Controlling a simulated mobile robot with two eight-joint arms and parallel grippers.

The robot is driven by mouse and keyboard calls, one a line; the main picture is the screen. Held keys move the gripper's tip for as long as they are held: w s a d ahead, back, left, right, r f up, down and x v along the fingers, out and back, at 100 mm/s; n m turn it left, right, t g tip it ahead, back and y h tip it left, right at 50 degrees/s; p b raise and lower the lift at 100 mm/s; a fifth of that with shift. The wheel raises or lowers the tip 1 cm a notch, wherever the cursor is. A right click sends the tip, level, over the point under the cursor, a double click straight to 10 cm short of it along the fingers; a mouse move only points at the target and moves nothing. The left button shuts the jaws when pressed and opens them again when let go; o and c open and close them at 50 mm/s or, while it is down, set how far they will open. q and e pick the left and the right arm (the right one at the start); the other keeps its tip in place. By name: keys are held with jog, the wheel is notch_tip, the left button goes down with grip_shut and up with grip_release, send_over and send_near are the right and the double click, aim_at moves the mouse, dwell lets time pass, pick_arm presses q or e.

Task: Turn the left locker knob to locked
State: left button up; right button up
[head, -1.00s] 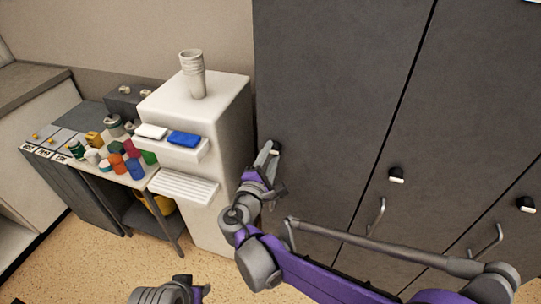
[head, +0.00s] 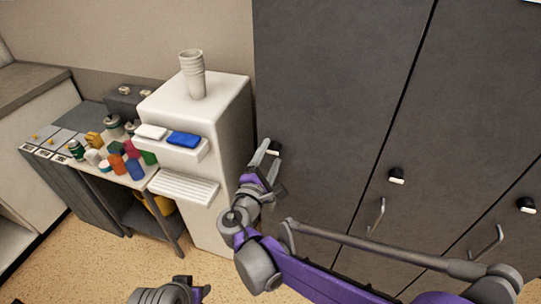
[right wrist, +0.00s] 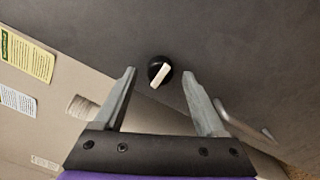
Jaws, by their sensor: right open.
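The left locker knob (head: 275,148) is a black round knob with a white bar on the leftmost dark locker door, partly hidden by a finger in the head view. In the right wrist view the knob (right wrist: 158,71) sits centred just beyond the fingertips, its white bar slanting from upper right to lower left. My right gripper (head: 273,168) is open and empty, with its fingers pointing at the door; in the wrist view the knob shows between them, apart from both. My left gripper (head: 190,289) shows only partly at the bottom edge; its jaws are unclear.
Two more locker knobs (head: 396,175) (head: 527,205) and door handles (head: 376,215) (head: 486,241) stand to the right. A white dispenser cabinet (head: 222,110) with stacked cups (head: 192,73) stands close left of the lockers. A cluttered side table (head: 150,178) is farther left.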

jog(key=v, duration=1)
jog(key=shift+s+b, duration=0.25)
jog(key=shift+b, duration=0.2)
jog(key=s+d+f+m+g, duration=0.2)
jog(key=d+f+m+g, duration=0.1)
jog(key=d, duration=0.4)
jog(key=s+d+f+m+g+p, duration=0.1)
jog(key=s+d+f+m+g, duration=0.15)
jog(key=d, duration=0.35)
jog(key=s+d+f+m+g, duration=0.2)
jog(key=d+f+m+g, duration=0.15)
jog(key=d, duration=0.35)
jog(key=s+f+m+g+y, duration=0.1)
jog(key=s+f+m+y, duration=0.1)
jog(key=s+m, duration=0.3)
jog(key=s+d+f+m+g+y+p, duration=0.1)
jog(key=s+f+m+y, duration=0.1)
jog(key=s+m, duration=0.3)
jog(key=shift+s+m+g+y+p, duration=0.3)
jog(key=shift+s+m+g+y, duration=0.1)
jog(key=shift+s+y, duration=0.4)
jog(key=shift+d, duration=0.15)
